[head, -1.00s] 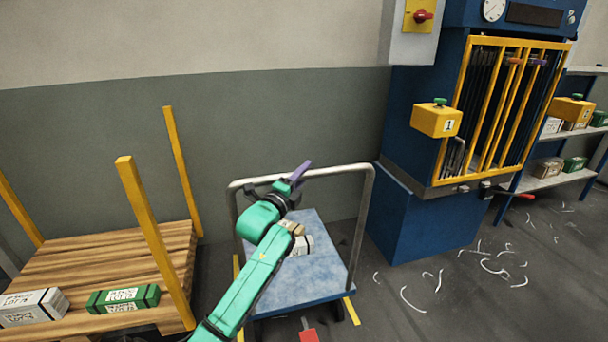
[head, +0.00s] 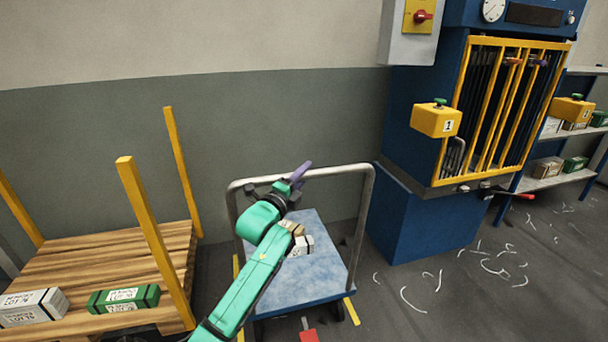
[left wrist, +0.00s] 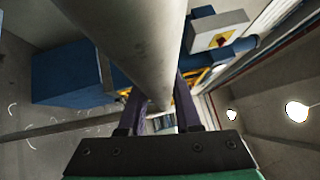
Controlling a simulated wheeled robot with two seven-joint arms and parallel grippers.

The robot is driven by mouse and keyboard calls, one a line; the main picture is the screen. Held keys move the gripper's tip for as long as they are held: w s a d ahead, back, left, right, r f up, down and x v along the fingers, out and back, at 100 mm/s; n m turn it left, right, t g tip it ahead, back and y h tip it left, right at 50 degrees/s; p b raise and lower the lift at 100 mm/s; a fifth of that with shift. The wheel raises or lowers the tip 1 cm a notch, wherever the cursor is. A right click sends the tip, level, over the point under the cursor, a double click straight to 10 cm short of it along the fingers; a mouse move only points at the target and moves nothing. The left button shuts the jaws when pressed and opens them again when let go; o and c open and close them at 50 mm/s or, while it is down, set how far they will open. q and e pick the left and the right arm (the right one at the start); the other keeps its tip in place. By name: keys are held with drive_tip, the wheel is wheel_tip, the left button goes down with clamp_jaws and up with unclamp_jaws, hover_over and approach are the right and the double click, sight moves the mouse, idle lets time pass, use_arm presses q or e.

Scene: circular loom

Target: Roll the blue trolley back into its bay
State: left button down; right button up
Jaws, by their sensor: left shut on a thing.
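The blue trolley (head: 318,277) stands on the floor in the middle of the head view, with a grey metal push handle (head: 366,215) along its far side. Yellow floor lines (head: 351,311) show beside it. My left gripper (head: 299,175) is shut on the top bar of the handle. In the left wrist view the handle bar (left wrist: 145,50) runs between the two dark fingers. Small boxes (head: 303,245) lie on the deck, partly hidden by my left arm. My right gripper is not in view.
A wooden pallet (head: 110,262) with yellow posts and boxes stands to the left. A blue machine (head: 420,215) with a yellow guard stands close on the right. Pale scraps (head: 410,300) litter the floor there. A grey wall is behind the trolley.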

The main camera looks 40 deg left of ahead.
use_arm(q)
drive_tip(key=shift+f, duration=0.4)
drive_tip(key=w+a, duration=0.2)
drive_tip(key=a, duration=0.1)
drive_tip(key=shift+b, duration=0.35)
drive_tip(key=c, duration=0.8)
unclamp_jaws()
drive_tip(key=shift+c, duration=0.2)
drive_tip(key=shift+o, duration=1.2)
drive_tip(key=shift+r, duration=0.15)
drive_tip(key=shift+s, duration=0.15)
drive_tip(key=v, duration=1.4)
drive_tip(key=shift+s+b, duration=0.2)
drive_tip(key=shift+b, duration=0.1)
